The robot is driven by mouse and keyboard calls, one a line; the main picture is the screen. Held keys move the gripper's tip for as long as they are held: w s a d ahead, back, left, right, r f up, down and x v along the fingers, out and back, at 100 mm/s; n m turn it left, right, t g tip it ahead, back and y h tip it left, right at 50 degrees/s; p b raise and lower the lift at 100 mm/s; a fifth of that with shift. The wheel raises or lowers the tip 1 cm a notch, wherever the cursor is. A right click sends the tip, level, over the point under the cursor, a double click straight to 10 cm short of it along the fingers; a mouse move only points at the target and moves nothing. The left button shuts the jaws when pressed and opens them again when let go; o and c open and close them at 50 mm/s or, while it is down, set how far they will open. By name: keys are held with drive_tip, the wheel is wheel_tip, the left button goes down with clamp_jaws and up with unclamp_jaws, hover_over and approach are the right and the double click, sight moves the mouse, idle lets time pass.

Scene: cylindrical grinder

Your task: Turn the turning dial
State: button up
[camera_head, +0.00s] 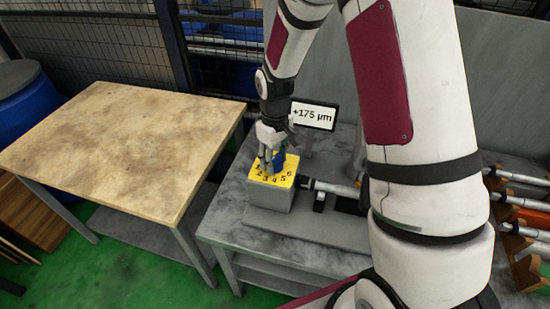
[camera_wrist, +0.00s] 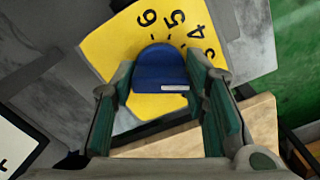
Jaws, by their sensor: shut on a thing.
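The turning dial (camera_wrist: 160,70) is a blue knob with a white mark on its yellow numbered face (camera_wrist: 110,52). In the head view the yellow face (camera_head: 284,181) tops a grey box (camera_head: 268,196) on the grey bench, and the blue dial (camera_head: 279,162) is partly hidden by the fingers. My gripper (camera_head: 272,155) comes down on the dial from above. In the wrist view my gripper (camera_wrist: 165,100) has its two green-padded fingers on either side of the dial, shut on it. Digits 4, 5 and 6 are readable beyond the dial.
A display (camera_head: 314,115) reading +175 µm stands behind the box. A probe-like cylinder (camera_head: 335,188) lies right of the box. A wooden table (camera_head: 120,140) stands left, clear on top. A rack with several cylindrical parts (camera_head: 525,205) is at the right.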

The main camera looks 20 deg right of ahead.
sight(275, 158)
drive_tip(key=shift+n, duration=1.2)
drive_tip(key=o, duration=1.1)
drive_tip(key=shift+r, duration=0.1)
wheel_tip(275, 158, up, 12)
drive_tip(key=shift+f, duration=0.15)
